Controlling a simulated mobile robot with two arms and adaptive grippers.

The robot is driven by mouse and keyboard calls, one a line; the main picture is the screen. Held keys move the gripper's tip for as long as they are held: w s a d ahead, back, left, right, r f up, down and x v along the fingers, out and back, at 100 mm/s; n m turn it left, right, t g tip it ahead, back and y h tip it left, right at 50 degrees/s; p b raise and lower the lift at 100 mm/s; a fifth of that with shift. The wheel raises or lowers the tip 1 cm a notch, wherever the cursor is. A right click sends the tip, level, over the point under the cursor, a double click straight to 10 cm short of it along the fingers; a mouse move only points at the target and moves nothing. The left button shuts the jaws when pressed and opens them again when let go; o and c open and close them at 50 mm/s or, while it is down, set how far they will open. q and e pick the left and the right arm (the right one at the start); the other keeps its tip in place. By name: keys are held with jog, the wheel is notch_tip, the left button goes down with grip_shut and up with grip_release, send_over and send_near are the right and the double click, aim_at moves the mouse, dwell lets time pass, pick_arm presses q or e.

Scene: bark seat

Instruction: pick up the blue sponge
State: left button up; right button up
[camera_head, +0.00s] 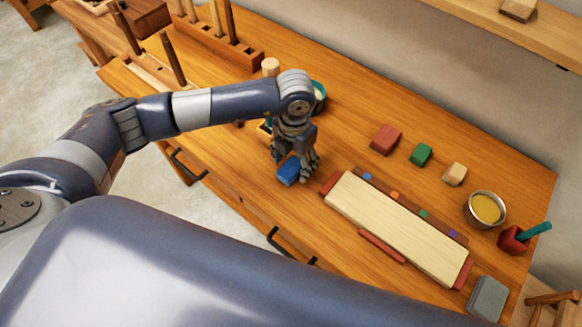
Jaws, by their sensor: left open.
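The blue sponge (288,171) is a small blue block on the wooden workbench (330,130), left of the pale board. My left gripper (296,177) is open and points down right at the sponge. Its fingers hide part of the sponge's upper and right sides. I cannot tell whether the fingers touch it. My right gripper is not in view.
A pale board (395,225) with red ends lies just right of the sponge. Red (386,139), green (421,154) and tan (454,173) blocks lie behind it. A metal bowl (485,209) stands at the right. A teal-rimmed container (319,92) is partly hidden behind my gripper.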

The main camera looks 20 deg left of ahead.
pick_arm(q)
jog(key=c, duration=1)
jog(key=shift+o, duration=0.2)
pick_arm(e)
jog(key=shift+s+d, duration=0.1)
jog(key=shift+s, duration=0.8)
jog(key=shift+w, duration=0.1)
